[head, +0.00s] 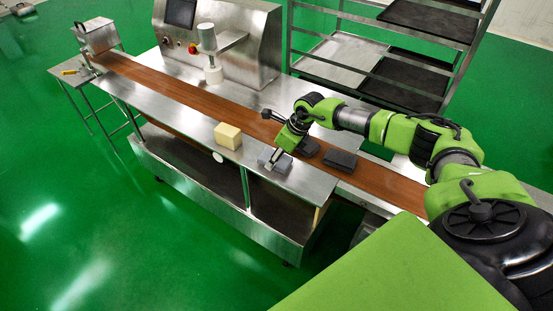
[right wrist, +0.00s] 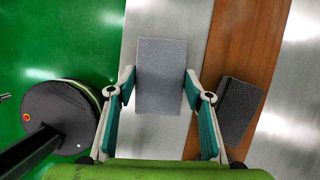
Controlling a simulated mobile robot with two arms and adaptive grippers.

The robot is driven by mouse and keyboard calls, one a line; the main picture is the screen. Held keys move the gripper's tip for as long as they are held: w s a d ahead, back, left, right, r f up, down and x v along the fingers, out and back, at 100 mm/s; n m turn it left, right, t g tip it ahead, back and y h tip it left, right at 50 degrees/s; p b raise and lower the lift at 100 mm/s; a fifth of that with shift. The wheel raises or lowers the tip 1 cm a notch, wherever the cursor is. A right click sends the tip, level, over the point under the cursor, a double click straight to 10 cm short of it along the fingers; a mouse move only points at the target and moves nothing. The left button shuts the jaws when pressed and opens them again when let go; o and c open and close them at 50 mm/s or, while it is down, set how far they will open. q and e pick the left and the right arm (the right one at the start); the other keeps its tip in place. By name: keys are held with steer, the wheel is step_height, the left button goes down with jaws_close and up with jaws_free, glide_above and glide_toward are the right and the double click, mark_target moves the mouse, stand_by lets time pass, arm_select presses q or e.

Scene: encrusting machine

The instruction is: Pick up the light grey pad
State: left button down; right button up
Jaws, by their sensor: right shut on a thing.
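The light grey pad (head: 276,158) is at the front steel edge of the machine table, to the right of the yellow block. In the right wrist view the pad (right wrist: 162,70) is a flat grey rectangle between the two fingers. My right gripper (head: 273,163) points down at it. In the right wrist view the gripper (right wrist: 159,90) has its teal fingers closed on the pad's two long sides. I cannot tell whether the pad rests on the steel or is just clear of it. My left gripper is not in view.
A pale yellow block (head: 228,136) stands on the steel left of the pad. A white nozzle (head: 212,75) stands over the table. A tray rack (head: 390,60) stands behind.

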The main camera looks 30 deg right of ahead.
step_height(320, 180, up, 3)
steer(key=shift+f+b, duration=0.2)
steer(key=shift+b, duration=0.35)
steer(key=s+a+r+b, duration=0.3)
steer(key=s+a+r, duration=0.4)
steer(key=s, duration=0.5)
step_height(320, 180, up, 3)
steer(key=shift+a+f+b, duration=0.15)
steer(key=shift+b, duration=0.15)
steer(key=shift+o, duration=0.3)
